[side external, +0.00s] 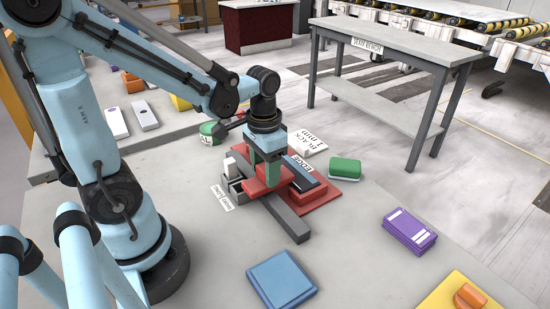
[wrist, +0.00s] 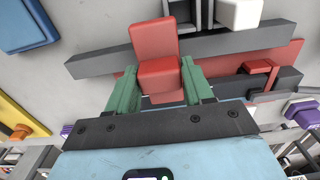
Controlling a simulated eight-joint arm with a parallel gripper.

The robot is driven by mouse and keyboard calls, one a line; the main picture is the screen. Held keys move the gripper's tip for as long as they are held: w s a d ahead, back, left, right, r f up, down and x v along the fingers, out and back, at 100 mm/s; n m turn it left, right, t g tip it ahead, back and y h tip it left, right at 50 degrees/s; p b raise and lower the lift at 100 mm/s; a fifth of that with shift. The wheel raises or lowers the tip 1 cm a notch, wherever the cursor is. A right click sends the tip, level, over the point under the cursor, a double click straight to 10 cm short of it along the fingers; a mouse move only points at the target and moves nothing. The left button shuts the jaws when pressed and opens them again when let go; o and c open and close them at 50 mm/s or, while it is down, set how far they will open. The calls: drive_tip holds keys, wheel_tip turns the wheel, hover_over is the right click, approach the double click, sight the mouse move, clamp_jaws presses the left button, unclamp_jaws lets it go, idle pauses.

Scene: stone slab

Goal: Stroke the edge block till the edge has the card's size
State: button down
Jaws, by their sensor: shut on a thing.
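My gripper (side external: 265,170) has green fingers and is shut on a red block (wrist: 158,75), which is stepped in shape. The fingers flank it in the wrist view (wrist: 158,92). The block is over or against a long grey bar (side external: 286,217); I cannot tell if they touch. Just right of the gripper, a dark slab (side external: 308,176) with a white strip lettered "EDGE" lies on a red plate (side external: 322,200). A white card (side external: 313,145) reading "BLACK 1 mm" lies behind it. The slab's edge under the gripper is partly hidden.
A white block (side external: 231,167) sits in a grey holder left of the gripper. Labels (side external: 222,198) lie beside it. A green block (side external: 345,169), purple stack (side external: 408,232), blue block (side external: 282,281) and yellow tray (side external: 440,291) stand around. Slab space between them is bare.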

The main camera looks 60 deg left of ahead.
drive_tip(key=d, duration=1)
drive_tip(key=shift+d, duration=0.4)
drive_tip(key=c, duration=0.5)
unclamp_jaws()
drive_tip(key=shift+r, duration=0.1)
drive_tip(key=shift+a+r, duration=0.1)
drive_tip(key=shift+r, duration=0.1)
wheel_tip(320, 180, up, 12)
drive_tip(key=shift+f, duration=0.25)
